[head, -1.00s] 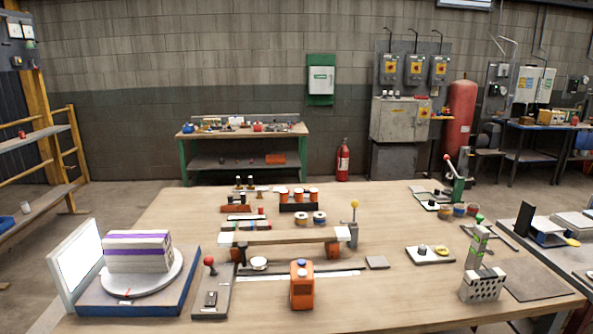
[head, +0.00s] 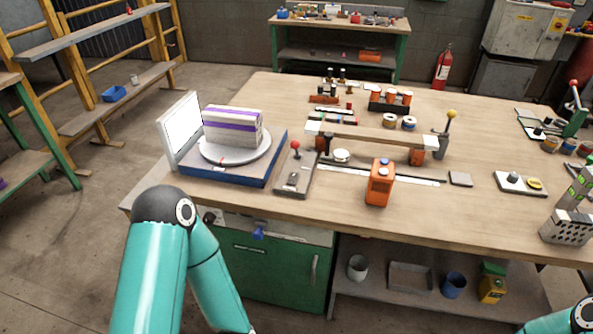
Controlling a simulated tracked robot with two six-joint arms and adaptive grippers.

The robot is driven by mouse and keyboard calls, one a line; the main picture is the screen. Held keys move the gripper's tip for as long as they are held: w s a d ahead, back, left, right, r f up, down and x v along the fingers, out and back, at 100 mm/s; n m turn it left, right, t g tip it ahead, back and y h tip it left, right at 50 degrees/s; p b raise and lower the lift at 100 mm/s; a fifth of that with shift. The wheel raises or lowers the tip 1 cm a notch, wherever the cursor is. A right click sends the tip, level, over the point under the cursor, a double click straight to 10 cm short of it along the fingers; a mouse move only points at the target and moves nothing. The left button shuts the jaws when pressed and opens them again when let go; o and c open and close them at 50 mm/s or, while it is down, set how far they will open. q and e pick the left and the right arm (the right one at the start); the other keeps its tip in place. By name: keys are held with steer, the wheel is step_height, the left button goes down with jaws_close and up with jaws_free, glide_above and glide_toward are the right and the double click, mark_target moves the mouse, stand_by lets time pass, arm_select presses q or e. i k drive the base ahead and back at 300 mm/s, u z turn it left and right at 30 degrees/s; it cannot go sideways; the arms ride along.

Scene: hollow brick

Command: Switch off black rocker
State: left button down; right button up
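A small dark piece, which looks like the black rocker (head: 293,179), sits on a grey base plate (head: 290,190) near the table's front edge. A lever with a red ball (head: 295,146) stands at the far end of the same plate. The piece is too small to tell which way it is tipped. My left arm shows at the lower left, in front of the table, but its gripper is outside the picture. Only a bit of my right arm shows in the lower right corner, and its gripper is also out of view.
Left of the plate is a blue-based turntable (head: 234,153) with a striped block (head: 233,127). Right of it stands an orange device (head: 380,184), with a raised wooden bar (head: 372,139) behind. A green cabinet (head: 270,267) is below the table's front edge.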

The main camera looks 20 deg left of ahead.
mark_target(293, 179)
steer(key=z, duration=0.85)
steer(key=k, duration=0.75)
steer(key=u, duration=0.5)
steer(key=i, duration=1.2)
steer(key=u, duration=0.05)
